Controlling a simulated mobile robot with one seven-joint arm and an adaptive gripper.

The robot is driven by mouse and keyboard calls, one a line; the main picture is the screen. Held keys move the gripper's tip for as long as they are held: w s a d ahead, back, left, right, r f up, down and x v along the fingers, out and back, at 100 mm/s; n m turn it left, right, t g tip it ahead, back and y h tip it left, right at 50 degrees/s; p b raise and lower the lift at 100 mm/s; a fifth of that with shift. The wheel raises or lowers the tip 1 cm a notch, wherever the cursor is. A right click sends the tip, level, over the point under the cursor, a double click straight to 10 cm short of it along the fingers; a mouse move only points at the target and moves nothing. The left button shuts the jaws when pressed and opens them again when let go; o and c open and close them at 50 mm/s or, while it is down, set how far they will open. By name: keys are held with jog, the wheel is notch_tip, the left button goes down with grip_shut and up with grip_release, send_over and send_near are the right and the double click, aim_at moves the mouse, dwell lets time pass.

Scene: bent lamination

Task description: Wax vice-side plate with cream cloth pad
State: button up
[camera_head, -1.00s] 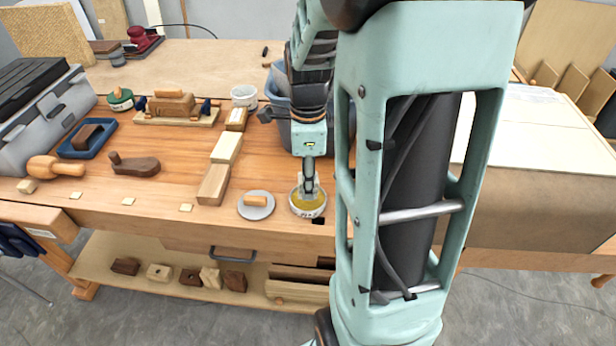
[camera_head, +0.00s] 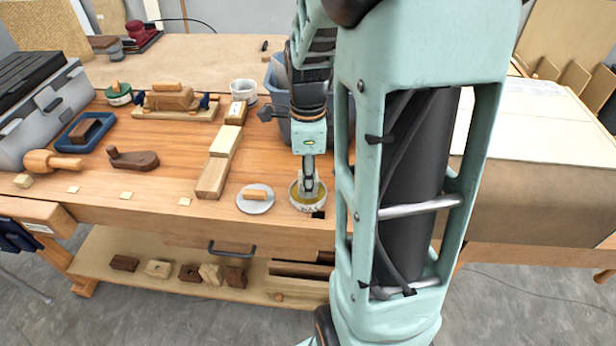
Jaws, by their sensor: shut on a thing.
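My gripper (camera_head: 309,184) points down into a round white tin (camera_head: 296,205) with yellow wax (camera_head: 318,199) inside, near the front edge of the bench. The gripper is shut on a small pale thing, probably the cream cloth pad (camera_head: 307,190), which is low in the tin. The fingers hide part of it, and I cannot make out its contact with the wax. A round grey disc with a wooden handle (camera_head: 255,196) lies just left of the tin. I cannot tell which piece is the vice-side plate; several small pale squares, one of them here (camera_head: 184,202), lie along the front edge.
Wooden blocks (camera_head: 213,178) lie in a line left of the disc. A blue-grey bin (camera_head: 277,92) is behind my wrist. Bare bench (camera_head: 160,185) lies front left.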

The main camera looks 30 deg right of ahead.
jog(key=shift+f, duration=0.6)
dwell(1.1)
jog(key=shift+r, duration=0.1)
notch_tip(320, 180, up, 7)
jog(key=p, duration=0.5)
dwell(0.9)
jog(key=n, duration=0.1)
jog(key=w+a+n+p, duration=0.1)
jog(key=shift+n, duration=0.3)
jog(key=w+a+n+p, duration=0.2)
jog(key=a+n, duration=0.3)
jog(key=n, duration=0.5)
jog(key=w+a+f+n+p, duration=0.1)
jog(key=w+a+n, duration=0.3)
jog(key=n, duration=0.6)
jog(key=shift+a+f+n+p, duration=0.3)
jog(key=shift+a+p, duration=0.2)
jog(key=shift+p, duration=0.35)
